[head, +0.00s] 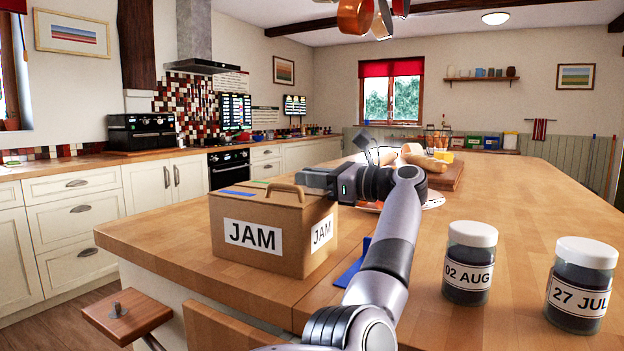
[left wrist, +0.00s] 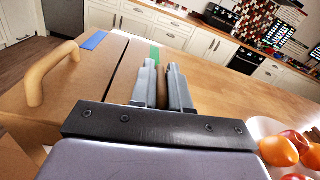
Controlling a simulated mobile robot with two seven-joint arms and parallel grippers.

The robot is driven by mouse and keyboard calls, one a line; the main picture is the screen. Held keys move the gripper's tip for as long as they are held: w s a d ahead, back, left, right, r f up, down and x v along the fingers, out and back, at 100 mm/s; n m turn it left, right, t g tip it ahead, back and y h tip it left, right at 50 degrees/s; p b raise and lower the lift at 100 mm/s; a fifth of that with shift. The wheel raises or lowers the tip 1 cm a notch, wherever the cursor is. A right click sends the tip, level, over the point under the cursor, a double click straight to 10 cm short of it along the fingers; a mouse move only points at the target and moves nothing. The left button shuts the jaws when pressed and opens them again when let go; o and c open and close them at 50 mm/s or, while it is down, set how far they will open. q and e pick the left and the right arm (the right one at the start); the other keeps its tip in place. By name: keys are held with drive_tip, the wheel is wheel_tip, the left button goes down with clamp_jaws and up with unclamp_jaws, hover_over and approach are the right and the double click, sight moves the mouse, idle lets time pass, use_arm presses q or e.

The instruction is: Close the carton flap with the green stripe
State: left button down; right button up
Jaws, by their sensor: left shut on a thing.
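The brown carton (head: 262,245), labelled JAM on two sides, stands on the wooden island. Its top has a loop handle (head: 287,189) and a blue stripe (head: 238,192). The flap's green stripe (left wrist: 154,54) shows just beyond my fingertips in the left wrist view, and faintly in the head view (head: 261,182). That flap looks about level with the top; a dark seam runs between it and the blue-striped part. My left gripper (head: 308,180) is at the carton's top right edge, shut on a thin brown piece that looks like this flap. My right gripper is out of view.
Two jars, labelled 02 AUG (head: 470,265) and 27 JUL (head: 581,287), stand on the right. A blue item (head: 350,272) lies partly behind my arm. A bowl of fruit (left wrist: 288,135) and a wooden board (head: 448,175) are farther back. The island's left edge is close to the carton.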

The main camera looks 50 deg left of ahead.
use_arm(q)
drive_tip(key=shift+s, duration=0.1)
drive_tip(key=c, duration=1.2)
unclamp_jaws()
drive_tip(key=shift+r, duration=0.1)
wheel_tip(320, 180, up, 20)
drive_tip(key=p, duration=0.8)
